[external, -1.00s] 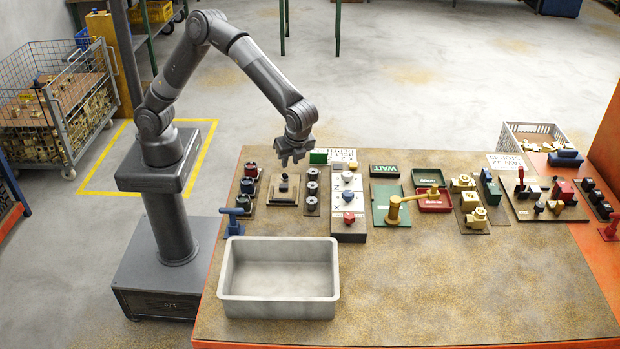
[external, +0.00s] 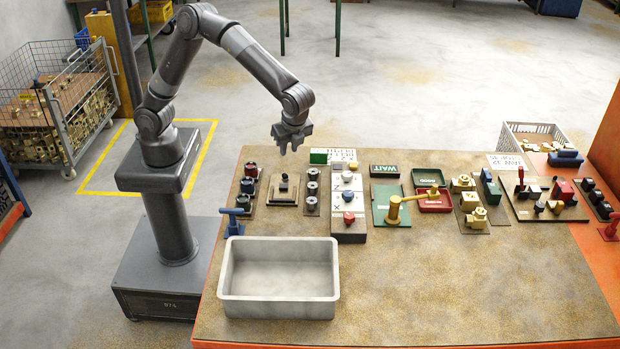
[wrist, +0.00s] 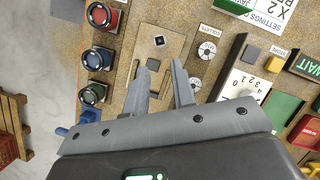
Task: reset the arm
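My gripper (external: 291,143) hangs from my bent arm above the back left part of the workbench, fingers pointing down. In the wrist view my gripper (wrist: 165,75) shows its two fingers apart with nothing between them. The fingers look apart from everything on the bench.
A grey tub (external: 278,300) stands at the bench's front left. Red, blue and green knobs (wrist: 97,60) line the left side. The front right is clear.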

